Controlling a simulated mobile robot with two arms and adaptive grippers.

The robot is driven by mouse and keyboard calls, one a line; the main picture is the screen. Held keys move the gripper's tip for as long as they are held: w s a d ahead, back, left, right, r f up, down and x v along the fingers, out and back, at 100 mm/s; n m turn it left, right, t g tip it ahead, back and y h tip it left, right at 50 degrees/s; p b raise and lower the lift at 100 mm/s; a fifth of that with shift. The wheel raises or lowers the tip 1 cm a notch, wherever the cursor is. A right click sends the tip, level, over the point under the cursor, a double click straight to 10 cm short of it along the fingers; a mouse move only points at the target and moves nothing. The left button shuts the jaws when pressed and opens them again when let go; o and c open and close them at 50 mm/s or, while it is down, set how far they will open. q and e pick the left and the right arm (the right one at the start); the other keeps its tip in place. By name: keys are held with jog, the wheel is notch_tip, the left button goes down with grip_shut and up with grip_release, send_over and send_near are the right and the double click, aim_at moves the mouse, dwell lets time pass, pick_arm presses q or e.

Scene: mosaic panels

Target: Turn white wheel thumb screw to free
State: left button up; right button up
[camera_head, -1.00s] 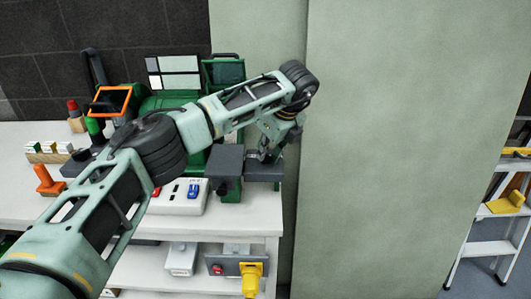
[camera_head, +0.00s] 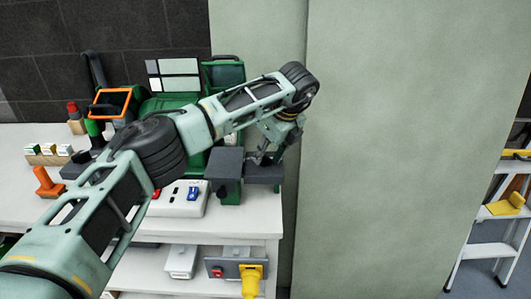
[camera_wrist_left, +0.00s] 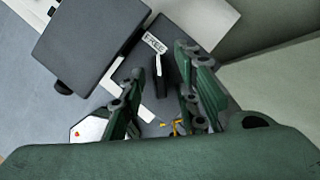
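My left gripper (camera_head: 264,156) hangs over a dark grey block (camera_head: 264,174) at the table's right end. In the left wrist view its two green fingers (camera_wrist_left: 161,65) are open, one on each side of a small dark upright piece with a white edge (camera_wrist_left: 159,72). A gap shows between this piece and each finger. A white label reading "FREE" (camera_wrist_left: 154,42) lies just beyond it on the dark block. No white wheel can be made out clearly; the fingers may hide part of the screw. My right gripper is not in view.
A larger dark grey box (camera_wrist_left: 92,40) stands close beside the left finger. A white switch panel (camera_head: 180,198) and an orange stand (camera_head: 47,182) are on the white table (camera_head: 262,216). A pale green wall (camera_head: 400,130) rises close on the right.

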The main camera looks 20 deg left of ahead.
pick_arm(q)
jog(key=v, duration=1.1)
jog(key=shift+d+r, duration=0.2)
jog(key=shift+r, duration=0.15)
jog(key=shift+s+f, duration=0.1)
